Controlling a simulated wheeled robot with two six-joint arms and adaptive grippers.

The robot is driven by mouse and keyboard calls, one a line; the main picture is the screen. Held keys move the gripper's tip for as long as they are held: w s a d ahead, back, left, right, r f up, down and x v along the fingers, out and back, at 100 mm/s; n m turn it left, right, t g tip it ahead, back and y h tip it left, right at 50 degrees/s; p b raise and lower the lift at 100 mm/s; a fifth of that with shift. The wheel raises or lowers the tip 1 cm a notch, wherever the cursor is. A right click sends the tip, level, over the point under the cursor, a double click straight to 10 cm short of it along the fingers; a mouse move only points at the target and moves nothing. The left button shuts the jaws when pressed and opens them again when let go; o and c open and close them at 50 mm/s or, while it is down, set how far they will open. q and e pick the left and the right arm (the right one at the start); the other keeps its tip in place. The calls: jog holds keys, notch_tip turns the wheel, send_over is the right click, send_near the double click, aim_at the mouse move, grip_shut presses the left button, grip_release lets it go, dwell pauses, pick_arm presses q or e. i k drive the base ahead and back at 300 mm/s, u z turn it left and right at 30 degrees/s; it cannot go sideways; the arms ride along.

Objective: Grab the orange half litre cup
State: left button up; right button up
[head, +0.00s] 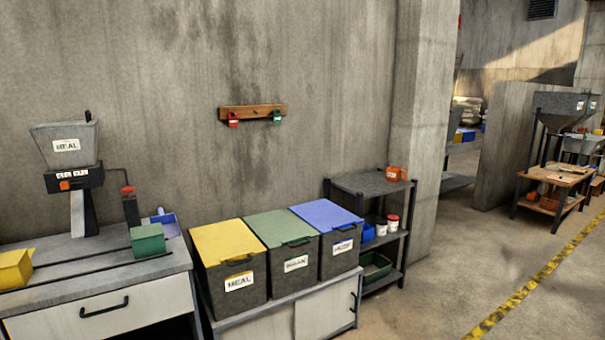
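A small orange cup (396,174) with a pale label stands on the top shelf of a dark shelf rack (362,186), near its right back corner by the concrete pillar. Its handle and markings are too small to read. Neither of my grippers shows in the head view.
Bins with yellow (228,241), green (281,228) and blue (326,214) lids stand on a white cabinet (262,328) left of the rack. A counter (100,268) holds a meal hopper (66,146) and a green box (148,240). Open floor (450,270) lies to the right.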

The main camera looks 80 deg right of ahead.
aim_at(393, 173)
jog(key=z, duration=4)
jog(key=i, duration=1.95)
jog(key=z, duration=0.6)
jog(key=i, duration=3.7)
jog(key=u, duration=1)
jog(key=i, duration=1)
jog(key=u, duration=1.35)
jog(key=i, duration=0.8)
jog(key=u, duration=0.4)
